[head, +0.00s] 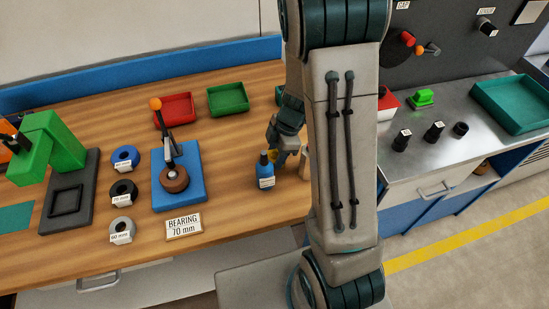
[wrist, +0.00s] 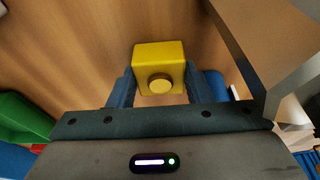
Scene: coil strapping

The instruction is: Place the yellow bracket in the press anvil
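The yellow bracket (wrist: 160,58), a blocky piece with a round boss, sits between the two blue fingers of my gripper (wrist: 159,88) in the wrist view. The fingers touch both its sides, so my gripper is shut on it. In the head view my gripper (head: 281,156) is at the table's right part, just right of a blue bottle, and only a bit of yellow shows. Whether the bracket touches the table is unclear. The press anvil (head: 52,212), a dark base with a square recess, lies at the far left under the green press head (head: 48,145). The recess looks empty.
Between gripper and press stand the blue bottle (head: 265,178), a blue fixture (head: 190,203) with an upright orange-tipped lever, a bearing sign (head: 184,227) and several rings. Red (head: 177,110) and green (head: 228,98) trays lie behind. My arm hides the table's right end.

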